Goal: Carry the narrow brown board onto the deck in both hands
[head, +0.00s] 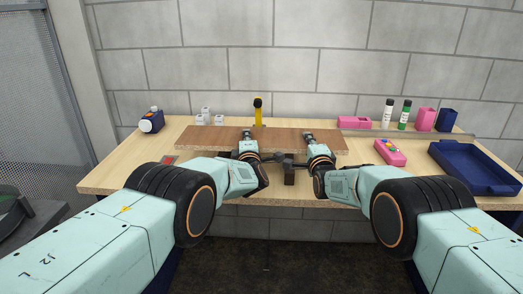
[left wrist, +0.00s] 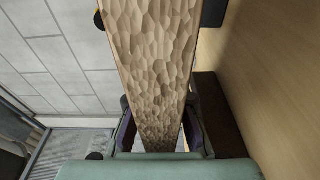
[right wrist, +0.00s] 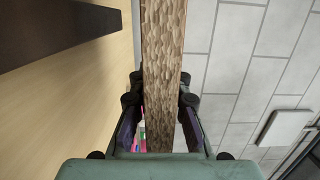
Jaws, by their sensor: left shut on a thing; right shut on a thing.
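The narrow brown board (head: 205,137) lies lengthwise left to right across the middle of the head view. Its rough, chipped-looking face shows in the left wrist view (left wrist: 152,60) and right wrist view (right wrist: 162,60), between the fingers of each gripper. My left gripper (head: 248,137) is shut on the board left of its middle. My right gripper (head: 309,138) is shut on it further right. A dark brown piece (head: 289,176) shows below the board between my arms; I cannot tell whether it belongs to the deck. My wrists hide part of the area under the board.
On the wooden table (head: 105,180) are a blue bottle (head: 151,123), white blocks (head: 203,117), a yellow upright tool (head: 258,112), a pink case (head: 389,152) and a blue tray (head: 470,175). Pink and blue holders and two small bottles stand at the back right. A block wall (head: 250,60) rises behind.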

